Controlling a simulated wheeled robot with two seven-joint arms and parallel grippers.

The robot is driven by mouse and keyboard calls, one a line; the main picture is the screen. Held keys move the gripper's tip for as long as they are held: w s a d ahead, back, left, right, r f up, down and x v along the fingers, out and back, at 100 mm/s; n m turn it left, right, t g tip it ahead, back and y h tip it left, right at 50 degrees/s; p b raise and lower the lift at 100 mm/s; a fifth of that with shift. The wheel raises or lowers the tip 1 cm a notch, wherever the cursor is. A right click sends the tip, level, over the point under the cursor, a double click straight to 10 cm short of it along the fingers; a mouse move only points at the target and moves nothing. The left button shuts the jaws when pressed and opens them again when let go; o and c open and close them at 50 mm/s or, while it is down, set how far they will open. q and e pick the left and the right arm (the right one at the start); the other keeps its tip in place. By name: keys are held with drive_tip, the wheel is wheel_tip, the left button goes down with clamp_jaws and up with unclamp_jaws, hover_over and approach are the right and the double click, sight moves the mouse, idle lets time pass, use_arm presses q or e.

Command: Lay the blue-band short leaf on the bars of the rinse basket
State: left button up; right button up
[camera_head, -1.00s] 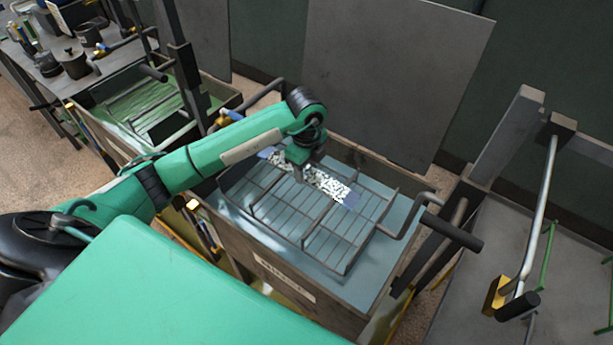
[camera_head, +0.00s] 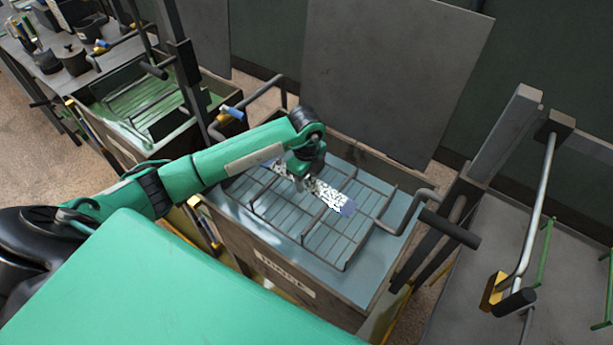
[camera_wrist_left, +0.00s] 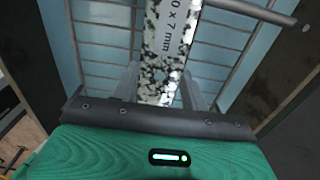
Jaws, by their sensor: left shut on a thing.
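The short leaf (camera_head: 325,192) is a flat speckled black-and-white strip with a bluish end at its right. It also shows in the left wrist view (camera_wrist_left: 171,45), with a grey label reading "0 x 7 mm". My left gripper (camera_head: 300,184) is shut on the leaf near its middle. The leaf lies over the bars of the rinse basket (camera_head: 346,268), a dark wire basket in a tank of pale blue liquid. I cannot tell whether the leaf touches the bars. The leaf's far left end is partly hidden by my gripper. My right gripper is not in view.
The rinse tank (camera_head: 285,277) has a label on its front wall. A crank handle (camera_head: 450,229) juts out at its right. A second tank (camera_head: 146,95) with greenish liquid and a basket stands at the left. A grey panel (camera_head: 395,75) stands behind, and a bench (camera_head: 560,260) is at the right.

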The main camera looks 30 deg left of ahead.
sight(306, 181)
use_arm(q)
drive_tip(key=shift+f, duration=0.15)
drive_tip(key=o, duration=1.3)
drive_tip(key=shift+r+p, duration=0.35)
drive_tip(key=shift+r, duration=0.2)
wheel_tip(306, 181, up, 12)
drive_tip(key=b, duration=0.3)
drive_tip(key=shift+b, duration=0.4)
drive_tip(key=shift+f, duration=0.1)
